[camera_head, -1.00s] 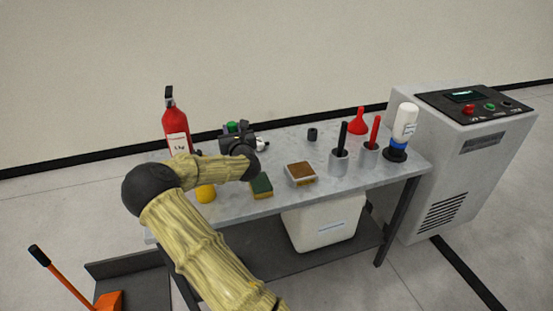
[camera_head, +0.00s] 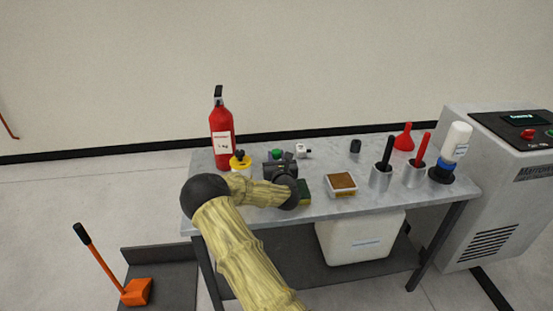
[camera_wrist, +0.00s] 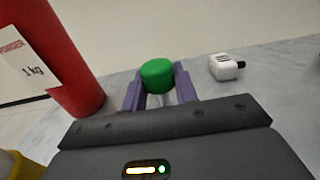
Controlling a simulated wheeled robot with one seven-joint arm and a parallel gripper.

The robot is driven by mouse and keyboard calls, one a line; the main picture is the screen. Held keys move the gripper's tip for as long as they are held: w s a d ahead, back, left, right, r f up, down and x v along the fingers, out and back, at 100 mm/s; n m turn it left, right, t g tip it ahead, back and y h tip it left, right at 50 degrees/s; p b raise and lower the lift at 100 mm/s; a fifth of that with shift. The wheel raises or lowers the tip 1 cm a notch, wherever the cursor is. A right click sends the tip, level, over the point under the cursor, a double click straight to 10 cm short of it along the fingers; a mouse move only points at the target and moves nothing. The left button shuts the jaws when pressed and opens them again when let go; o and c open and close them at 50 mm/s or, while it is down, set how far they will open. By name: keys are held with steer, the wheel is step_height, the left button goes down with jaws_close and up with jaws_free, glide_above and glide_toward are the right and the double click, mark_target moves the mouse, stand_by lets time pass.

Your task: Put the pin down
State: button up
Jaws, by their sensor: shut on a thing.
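The pin shows as a green round head (camera_wrist: 157,75) in the wrist view. My gripper (camera_wrist: 160,90) is shut on it, with one purple finger on each side. The pin's lower part is hidden between the fingers and behind the gripper body. In the head view the green head (camera_head: 276,153) shows just beyond my gripper (camera_head: 278,160), over the left part of the grey table (camera_head: 345,208). I cannot tell whether the pin's lower end touches the table top.
A red fire extinguisher (camera_head: 221,135) stands close on the left. A yellow-topped item (camera_head: 240,163) is beside my arm. A small white block (camera_head: 303,151) lies behind right.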

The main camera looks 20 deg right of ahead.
steer(key=shift+f, duration=0.35)
steer(key=o, duration=1.1)
steer(key=shift+r, duration=0.1)
steer(key=shift+r, duration=0.2)
steer(key=v, duration=1.2)
